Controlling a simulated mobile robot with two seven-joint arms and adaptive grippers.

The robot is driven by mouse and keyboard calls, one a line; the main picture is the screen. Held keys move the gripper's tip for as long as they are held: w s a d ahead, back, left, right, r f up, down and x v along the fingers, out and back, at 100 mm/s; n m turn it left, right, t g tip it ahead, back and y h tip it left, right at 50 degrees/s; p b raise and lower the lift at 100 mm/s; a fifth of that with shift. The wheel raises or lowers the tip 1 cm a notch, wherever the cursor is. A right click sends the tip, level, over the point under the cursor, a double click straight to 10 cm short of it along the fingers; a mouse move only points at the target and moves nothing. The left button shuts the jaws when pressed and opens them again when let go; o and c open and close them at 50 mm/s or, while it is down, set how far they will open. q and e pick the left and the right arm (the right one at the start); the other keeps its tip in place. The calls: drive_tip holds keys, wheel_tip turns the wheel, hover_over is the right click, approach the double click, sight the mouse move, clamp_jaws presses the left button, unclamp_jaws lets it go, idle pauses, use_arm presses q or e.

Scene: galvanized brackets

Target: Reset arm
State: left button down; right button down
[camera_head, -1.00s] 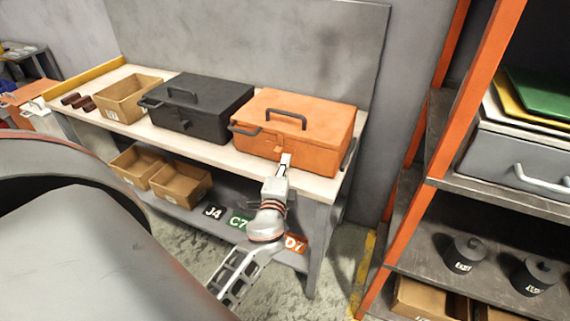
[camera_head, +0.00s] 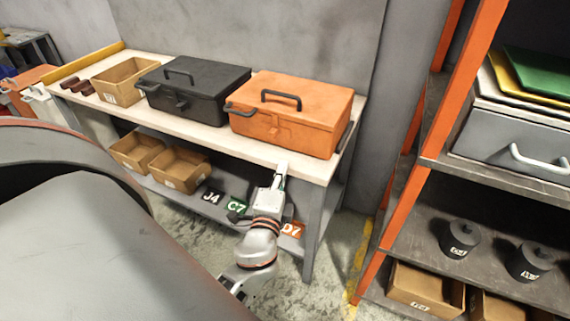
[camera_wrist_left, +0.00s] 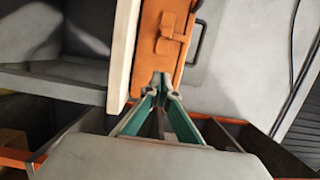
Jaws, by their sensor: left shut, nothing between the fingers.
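My left gripper (camera_head: 282,165) is shut and empty in the head view. It is at the front edge of the workbench, just below and in front of the orange toolbox (camera_head: 293,112). In the left wrist view, its green-lined fingers (camera_wrist_left: 162,82) meet at the tips, with the orange toolbox (camera_wrist_left: 160,45) and its latch beyond them. I cannot tell from the pictures how wide the gap to the bench edge is. My right gripper is not in view.
A black toolbox (camera_head: 195,92) and a cardboard bin (camera_head: 120,82) stand on the workbench (camera_head: 215,140). More bins (camera_head: 180,170) sit on its lower shelf. An orange-framed shelving unit (camera_head: 400,190) stands at right, with black canisters (camera_head: 460,240). Floor lies open between them.

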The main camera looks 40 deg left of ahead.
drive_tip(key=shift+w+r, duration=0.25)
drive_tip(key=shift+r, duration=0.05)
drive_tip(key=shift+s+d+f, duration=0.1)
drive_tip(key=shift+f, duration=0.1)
use_arm(q)
drive_tip(key=s+d+f+n+g+h+p, duration=0.1)
drive_tip(key=s+d+f+n+h, duration=0.3)
drive_tip(key=s+d+f, duration=0.4)
drive_tip(key=s+d+f+n+g+h+p, duration=0.1)
drive_tip(key=s+d+f+n+g+h, duration=0.3)
drive_tip(key=f, duration=1.1)
drive_tip(key=s+d+h, duration=0.2)
drive_tip(key=s+d, duration=0.2)
drive_tip(key=shift+d+h, duration=0.4)
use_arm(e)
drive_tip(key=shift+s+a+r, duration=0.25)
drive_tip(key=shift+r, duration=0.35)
